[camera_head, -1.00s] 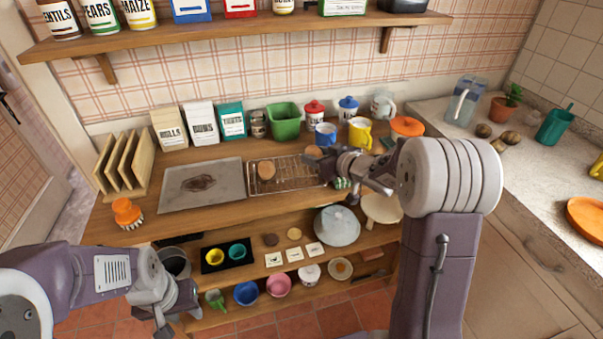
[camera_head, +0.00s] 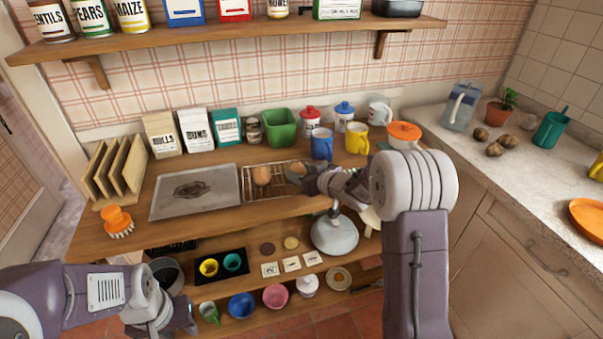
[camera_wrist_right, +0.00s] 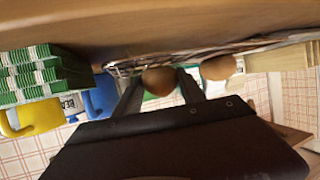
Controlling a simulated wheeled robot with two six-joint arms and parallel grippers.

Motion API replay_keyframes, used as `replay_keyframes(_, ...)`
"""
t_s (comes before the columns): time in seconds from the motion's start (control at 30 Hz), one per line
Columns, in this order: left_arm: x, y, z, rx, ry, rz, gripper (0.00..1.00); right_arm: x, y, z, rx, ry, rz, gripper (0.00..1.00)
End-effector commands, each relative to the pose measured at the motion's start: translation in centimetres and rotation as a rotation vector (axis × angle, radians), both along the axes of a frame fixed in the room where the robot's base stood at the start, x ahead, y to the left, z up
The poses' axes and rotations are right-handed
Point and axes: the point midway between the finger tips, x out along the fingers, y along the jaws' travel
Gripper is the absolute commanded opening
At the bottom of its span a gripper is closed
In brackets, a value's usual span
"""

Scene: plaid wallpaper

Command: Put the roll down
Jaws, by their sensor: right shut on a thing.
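One brown roll (camera_head: 262,175) rests on the wire cooling rack (camera_head: 281,192) in the head view. A second roll (camera_head: 296,171) is at the rack's right part, between the fingers of my right gripper (camera_head: 303,176). In the right wrist view the held roll (camera_wrist_right: 158,81) sits between the two dark fingertips, and the other roll (camera_wrist_right: 218,67) is beside it, apart. The held roll is at or just above the wires; I cannot tell if it touches them. My left gripper (camera_head: 188,317) is low at the left, in front of the lower shelf; its fingers are unclear.
A grey baking tray (camera_head: 195,192) lies left of the rack. A blue mug (camera_head: 322,143), a yellow mug (camera_head: 357,139) and a green tub (camera_head: 281,126) stand behind the rack. An orange brush (camera_head: 118,221) stands at the counter's left front.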

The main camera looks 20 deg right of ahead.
Motion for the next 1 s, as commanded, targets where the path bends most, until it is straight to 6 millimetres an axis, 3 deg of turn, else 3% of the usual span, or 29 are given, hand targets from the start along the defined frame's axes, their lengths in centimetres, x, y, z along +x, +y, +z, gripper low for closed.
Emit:
replay_keyframes(0.03, 0.0, 0.0, -0.1, 0.0, 0.0, 0.0, 0.36, 0.0, 0.0, -0.1, 0.0, 0.0, 0.0, 0.53)
replay_keyframes(0.1, 0.0, 0.0, 0.0, 0.0, 0.0, 0.0, 0.36, 0.0, 0.0, -0.1, 0.0, 0.0, 0.0, 0.69)
replay_keyframes(0.5, 0.0, 0.0, 0.3, 0.0, 0.0, 0.0, 0.36, -0.3, -0.1, 0.6, 0.001, 0.0, -0.001, 0.69)
replay_keyframes(1.0, 0.0, 0.0, 2.3, 0.0, 0.0, 0.0, 0.36, -9.5, -3.4, 4.7, 0.0, 0.0, -0.003, 0.69)
